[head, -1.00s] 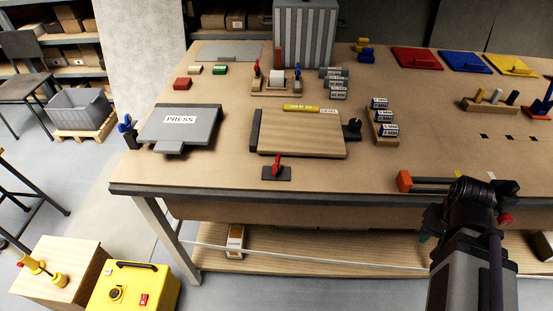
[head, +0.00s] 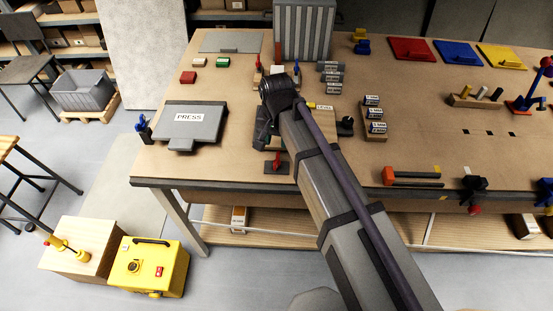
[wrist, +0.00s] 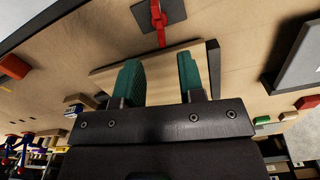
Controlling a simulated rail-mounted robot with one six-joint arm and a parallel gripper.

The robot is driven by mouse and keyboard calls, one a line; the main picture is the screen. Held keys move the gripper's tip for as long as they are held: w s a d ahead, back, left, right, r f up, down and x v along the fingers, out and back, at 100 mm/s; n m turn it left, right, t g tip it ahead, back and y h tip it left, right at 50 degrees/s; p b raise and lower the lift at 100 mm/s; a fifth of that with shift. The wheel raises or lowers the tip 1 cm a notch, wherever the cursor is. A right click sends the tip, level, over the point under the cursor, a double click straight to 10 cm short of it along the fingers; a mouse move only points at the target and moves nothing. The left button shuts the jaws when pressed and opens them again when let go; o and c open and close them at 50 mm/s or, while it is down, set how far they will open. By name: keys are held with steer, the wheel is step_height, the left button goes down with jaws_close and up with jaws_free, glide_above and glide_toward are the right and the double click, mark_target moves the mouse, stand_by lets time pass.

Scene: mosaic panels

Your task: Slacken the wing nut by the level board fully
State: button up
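The level board (head: 320,143) is a tan wooden panel with a "LEVEL" label and a dark left edge bar, partly hidden by my arm in the head view. In the wrist view the board (wrist: 160,70) lies beyond my fingers. A red winged piece (head: 277,160) stands on a small dark plate at the board's front; it also shows in the wrist view (wrist: 159,25). A black knob (head: 346,125) sits at the board's right end. I cannot tell which is the wing nut. My gripper (wrist: 160,76) is open and empty, its teal fingers apart over the board.
The grey PRESS panel (head: 188,125) lies left of the board. A wooden rack with labelled blocks (head: 373,124) stands to its right. A striped grey cabinet (head: 303,30) is behind. An orange-ended black bar (head: 412,177) lies near the front edge.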

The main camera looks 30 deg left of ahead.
mark_target(277, 158)
step_height(277, 158, down, 10)
steer(key=b, duration=0.8)
steer(key=shift+r, duration=0.15)
steer(key=shift+d+r, duration=0.1)
steer(key=shift+c, duration=0.3)
jaws_close()
